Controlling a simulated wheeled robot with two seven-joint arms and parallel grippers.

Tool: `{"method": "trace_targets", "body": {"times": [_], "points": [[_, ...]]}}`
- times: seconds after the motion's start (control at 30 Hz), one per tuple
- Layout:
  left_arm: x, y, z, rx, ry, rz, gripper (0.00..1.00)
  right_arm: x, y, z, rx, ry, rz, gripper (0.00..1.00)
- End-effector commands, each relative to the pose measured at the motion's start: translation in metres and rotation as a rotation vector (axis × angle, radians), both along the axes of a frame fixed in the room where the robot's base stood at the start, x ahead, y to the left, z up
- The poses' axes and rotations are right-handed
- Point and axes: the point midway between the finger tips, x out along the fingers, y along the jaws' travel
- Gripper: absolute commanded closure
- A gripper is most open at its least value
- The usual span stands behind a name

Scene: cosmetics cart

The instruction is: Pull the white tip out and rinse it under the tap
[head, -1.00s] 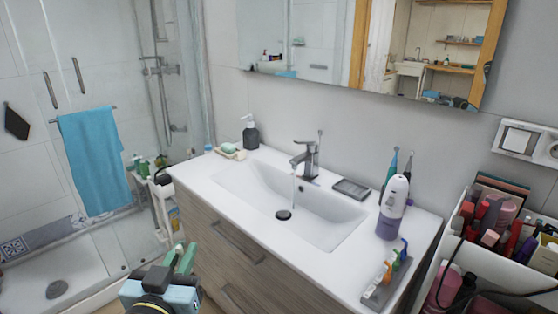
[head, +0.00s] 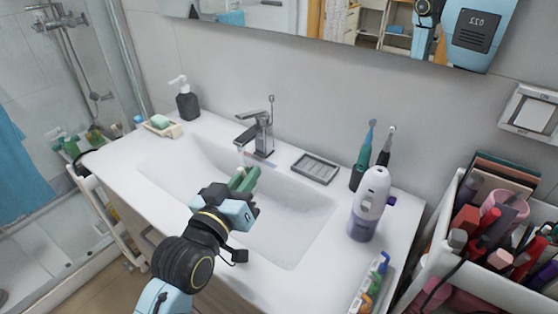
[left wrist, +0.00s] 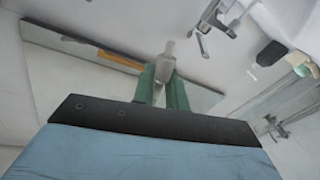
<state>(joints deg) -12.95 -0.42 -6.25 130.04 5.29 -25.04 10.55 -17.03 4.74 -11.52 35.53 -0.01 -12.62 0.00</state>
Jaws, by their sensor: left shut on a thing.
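My left gripper (head: 243,180), with green fingers, is over the sink basin (head: 290,215), just below and in front of the tap (head: 256,135). A thin stream falls from the spout towards the fingertips. In the left wrist view the fingers are shut on a small pale tip (left wrist: 166,60), which sticks out beyond them. The tap also shows in the left wrist view (left wrist: 207,35). A white and purple oral irrigator (head: 369,205) stands upright on the counter at the right. My right gripper is not in view.
A rack of coloured tips (head: 370,285) lies at the counter's right front. Two toothbrushes (head: 368,160) and a grey soap tray (head: 315,168) stand behind the basin. A dark dispenser (head: 187,103) and a soap dish (head: 162,126) are at left. A loaded cart (head: 440,245) is right.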

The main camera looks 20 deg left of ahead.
Motion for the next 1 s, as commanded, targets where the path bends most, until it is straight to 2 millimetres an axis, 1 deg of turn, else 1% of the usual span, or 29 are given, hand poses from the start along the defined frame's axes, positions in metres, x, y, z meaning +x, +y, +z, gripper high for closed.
{"method": "trace_targets", "body": {"times": [0.1, 0.3, 0.43, 0.5, 0.6, 0.7, 0.9, 1.0], "points": [[0.013, -0.012, -0.007, -0.332, 0.023, -0.109, 1.0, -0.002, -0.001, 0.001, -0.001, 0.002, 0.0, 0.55], [0.031, -0.022, -0.013, -0.93, 0.132, -0.241, 1.0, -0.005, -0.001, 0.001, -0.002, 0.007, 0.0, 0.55], [0.042, -0.021, -0.016, -1.207, 0.217, -0.291, 1.0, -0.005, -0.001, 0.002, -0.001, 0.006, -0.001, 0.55], [0.047, -0.018, -0.018, -1.299, 0.253, -0.307, 1.0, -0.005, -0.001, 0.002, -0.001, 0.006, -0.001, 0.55], [0.051, -0.016, -0.019, -1.374, 0.284, -0.32, 1.0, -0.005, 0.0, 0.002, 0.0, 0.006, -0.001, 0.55], [0.053, -0.015, -0.02, -1.401, 0.295, -0.324, 1.0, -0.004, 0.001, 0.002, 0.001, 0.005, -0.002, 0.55], [0.053, -0.015, -0.02, -1.402, 0.296, -0.324, 1.0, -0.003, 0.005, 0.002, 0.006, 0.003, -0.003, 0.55], [0.05, -0.015, -0.021, -1.405, 0.286, -0.316, 1.0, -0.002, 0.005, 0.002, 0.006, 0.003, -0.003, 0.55]]}}
